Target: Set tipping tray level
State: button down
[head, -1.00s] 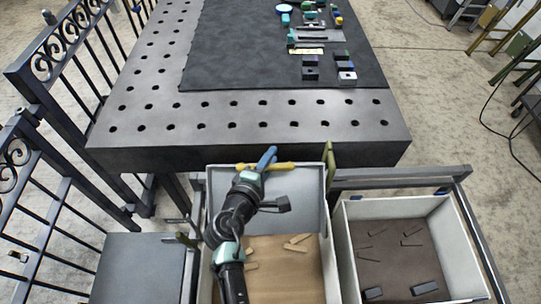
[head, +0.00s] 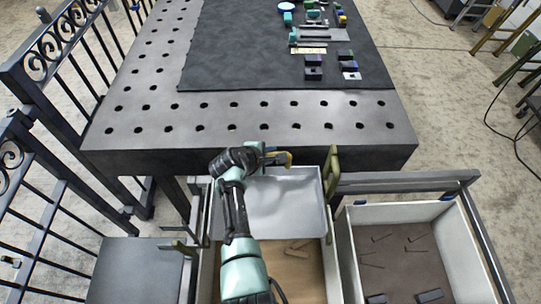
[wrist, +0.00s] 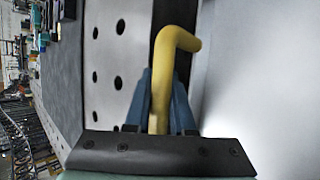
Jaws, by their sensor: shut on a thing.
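A pale grey tray (head: 285,205) hangs over the near side of the steel table, above a white bin with a brown floor. It looks sloped, with its far edge at the table's front edge; its exact tilt is hard to judge. A yellow bar handle (wrist: 172,42) runs along that far edge; my arm partly hides it in the head view. My gripper (wrist: 163,85) has blue fingers and is shut on the yellow handle, one finger on each side. In the head view my gripper (head: 274,159) is mostly behind my wrist.
A green upright lever (head: 332,168) stands at the tray's right corner. The steel table (head: 270,128) bears a black mat with small tools farther back. A second bin (head: 355,262) with small parts is at right. Black railings (head: 50,165) stand at left.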

jog(key=shift+s+f, duration=0.3)
jog(key=shift+f, duration=0.2)
jog(key=c, duration=1)
grip_release()
jog(key=shift+f, duration=0.1)
jog(key=shift+c, duration=0.2)
jog(key=shift+w, duration=0.1)
jog(key=p+v, duration=0.2)
jog(key=v, duration=1.1)
jog(key=shift+w, duration=0.15)
jog(key=shift+a+r, duration=0.1)
jog(key=shift+r, duration=0.1)
